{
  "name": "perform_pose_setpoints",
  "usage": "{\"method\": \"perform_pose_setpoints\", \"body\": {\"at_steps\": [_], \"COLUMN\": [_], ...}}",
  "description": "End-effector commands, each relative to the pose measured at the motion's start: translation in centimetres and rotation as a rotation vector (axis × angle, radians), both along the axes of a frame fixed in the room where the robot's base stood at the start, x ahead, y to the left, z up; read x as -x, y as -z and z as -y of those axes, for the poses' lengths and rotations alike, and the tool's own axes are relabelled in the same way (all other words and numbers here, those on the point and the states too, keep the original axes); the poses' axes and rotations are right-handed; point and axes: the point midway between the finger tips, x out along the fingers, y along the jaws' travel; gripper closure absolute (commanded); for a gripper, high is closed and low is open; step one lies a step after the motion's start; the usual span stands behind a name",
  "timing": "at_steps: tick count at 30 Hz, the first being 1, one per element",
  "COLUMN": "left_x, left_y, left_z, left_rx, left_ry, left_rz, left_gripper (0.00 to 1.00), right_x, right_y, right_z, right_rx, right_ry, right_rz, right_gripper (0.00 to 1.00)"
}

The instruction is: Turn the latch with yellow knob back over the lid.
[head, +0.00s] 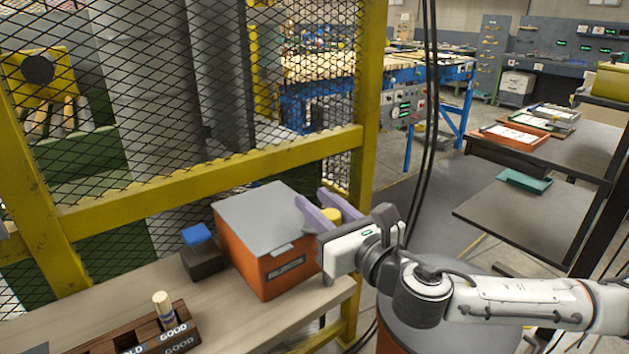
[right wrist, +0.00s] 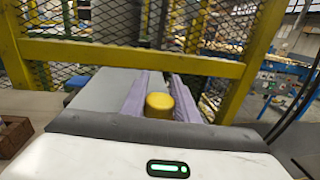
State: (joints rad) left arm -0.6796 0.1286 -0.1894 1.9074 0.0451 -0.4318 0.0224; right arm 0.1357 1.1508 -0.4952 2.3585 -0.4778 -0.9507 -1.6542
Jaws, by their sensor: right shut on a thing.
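The orange box (head: 262,262) with a grey lid (head: 262,215) stands on the wooden bench against the fence. The yellow knob (head: 331,214) of the latch is at the box's right side. It also shows in the right wrist view (right wrist: 159,106), between the two purple fingers. My right gripper (head: 312,205) comes in from the right and is shut on the knob, with its fingertips reaching past it by the lid's right edge. The latch arm under the knob is hidden by the fingers and hand. My left gripper is out of view.
A dark block with a blue top (head: 197,234) stands just left of the box. A wooden rack (head: 135,338) with GOOD labels and a peg is at the bench front. The yellow fence rail (head: 215,180) runs close behind the box. The bench front centre is bare.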

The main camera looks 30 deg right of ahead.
Motion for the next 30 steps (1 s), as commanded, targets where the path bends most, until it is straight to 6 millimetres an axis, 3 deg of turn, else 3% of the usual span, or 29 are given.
{"method": "perform_pose_setpoints", "body": {"at_steps": [1, 12, 21, 30], "left_x": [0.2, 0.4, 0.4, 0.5], "left_y": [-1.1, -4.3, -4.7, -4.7], "left_z": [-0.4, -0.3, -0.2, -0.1], "left_rx": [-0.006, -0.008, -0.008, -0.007], "left_ry": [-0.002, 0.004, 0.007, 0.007], "left_rz": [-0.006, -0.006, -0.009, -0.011], "left_gripper": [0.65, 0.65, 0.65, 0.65], "right_x": [0.0, 0.3, 0.6, 0.8], "right_y": [-0.8, -0.4, -0.2, -0.2], "right_z": [-0.1, 1.2, 2.0, 2.4], "right_rx": [-0.01, -0.003, 0.0, 0.002], "right_ry": [0.045, 0.383, 0.577, 0.665], "right_rz": [0.001, 0.003, 0.005, 0.007], "right_gripper": [0.95, 0.95, 0.95, 0.95]}}
